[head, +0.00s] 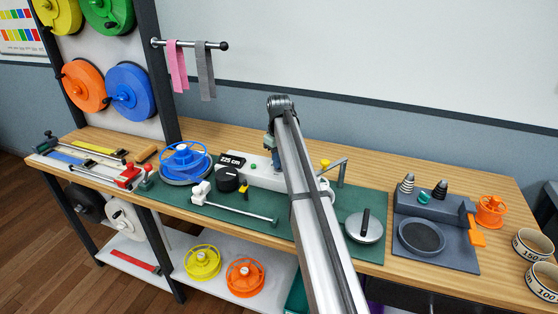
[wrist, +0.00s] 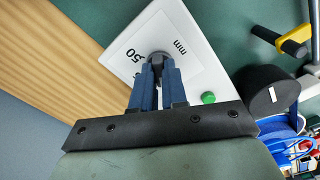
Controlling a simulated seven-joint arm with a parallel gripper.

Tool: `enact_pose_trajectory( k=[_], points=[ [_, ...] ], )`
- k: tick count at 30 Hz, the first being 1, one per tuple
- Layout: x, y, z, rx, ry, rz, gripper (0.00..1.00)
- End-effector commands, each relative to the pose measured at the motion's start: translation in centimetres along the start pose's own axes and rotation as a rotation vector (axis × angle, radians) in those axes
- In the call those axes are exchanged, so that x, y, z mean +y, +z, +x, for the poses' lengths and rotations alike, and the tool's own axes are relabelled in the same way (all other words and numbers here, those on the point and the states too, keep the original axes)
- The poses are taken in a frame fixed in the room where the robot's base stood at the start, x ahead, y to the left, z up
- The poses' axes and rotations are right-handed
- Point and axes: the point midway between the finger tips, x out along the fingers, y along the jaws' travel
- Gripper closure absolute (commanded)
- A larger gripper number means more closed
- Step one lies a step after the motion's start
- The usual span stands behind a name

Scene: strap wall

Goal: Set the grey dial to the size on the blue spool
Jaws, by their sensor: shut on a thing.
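The grey dial (wrist: 158,57) sits on a white plate (wrist: 185,40) in the wrist view, and my gripper (wrist: 157,66) is shut on it. The plate carries the printed marks "50" and "mm"; other marks and the dial's pointer are hidden by the fingers. In the head view my gripper (head: 273,160) is at the white housing (head: 263,181), and my arm hides the dial. A blue spool (head: 186,157) stands left of the housing, and part of it shows in the wrist view (wrist: 290,150). I cannot read a size on it.
A black knob (head: 228,180) and a "225 cm" display (head: 231,160) stand between spool and housing. A green button (wrist: 208,97) is close to my fingers. A round metal lid (head: 365,229) and grey station (head: 440,220) are to the right.

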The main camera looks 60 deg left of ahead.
Motion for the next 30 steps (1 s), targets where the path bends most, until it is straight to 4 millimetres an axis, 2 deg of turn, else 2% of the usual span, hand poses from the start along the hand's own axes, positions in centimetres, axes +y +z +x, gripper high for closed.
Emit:
enact_pose_trajectory(
  k=[13, 14, 21, 30],
  points=[
    [0.06, -0.11, -0.10, 0.003, 0.002, -0.011, 1.00],
    [0.06, -0.12, -0.10, 0.003, 0.002, -0.011, 0.85],
    [0.03, -0.06, -0.05, 0.002, 0.001, -0.010, 0.62],
    [0.02, -0.04, -0.22, 0.001, 0.001, -0.009, 0.62]
  ],
)
